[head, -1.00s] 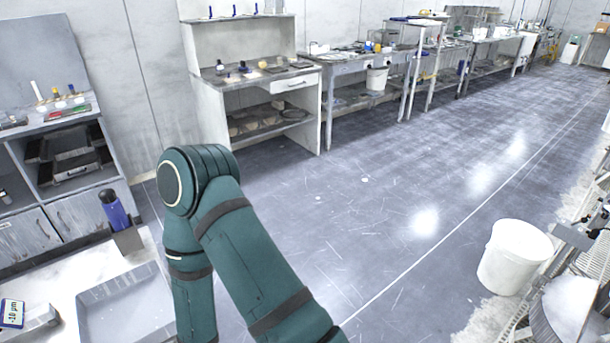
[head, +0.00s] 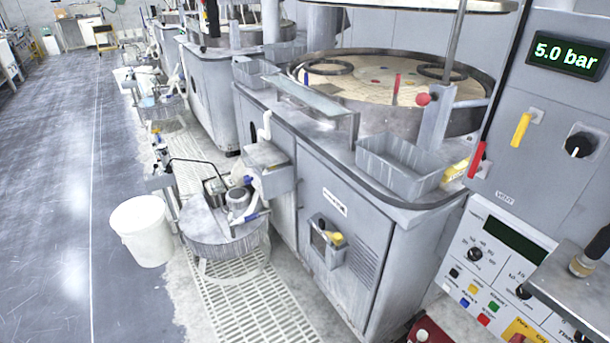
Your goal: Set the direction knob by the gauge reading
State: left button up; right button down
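Lower down, a white control panel (head: 458,238) carries a black knob (head: 475,254) and a second black knob (head: 523,292), beside a dark blank screen (head: 513,241). The small labels are too small to read, so I cannot tell which knob is the direction knob. Neither gripper is in view.
A yellow lever (head: 521,129) and a red lever (head: 477,160) stick out of the grey panel. A polishing machine with a round platen (head: 370,84) stands in the middle. A white bucket (head: 142,232) stands on the floor. The floor at the left is clear.

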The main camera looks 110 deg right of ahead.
aim_at(247, 180)
jog(key=z, duration=3.4)
jog(key=i+j, duration=0.25)
jog(key=i, duration=0.25)
jog(key=i+j, duration=0.2)
jog(key=i, duration=0.35)
jog(key=i+j+z, duration=0.15)
jog(key=i+j, duration=0.15)
jog(key=i, duration=0.2)
jog(key=i+j+z, duration=0.1)
jog(key=i+j, duration=0.3)
jog(key=i+z, duration=0.15)
jog(key=z, duration=1.15)
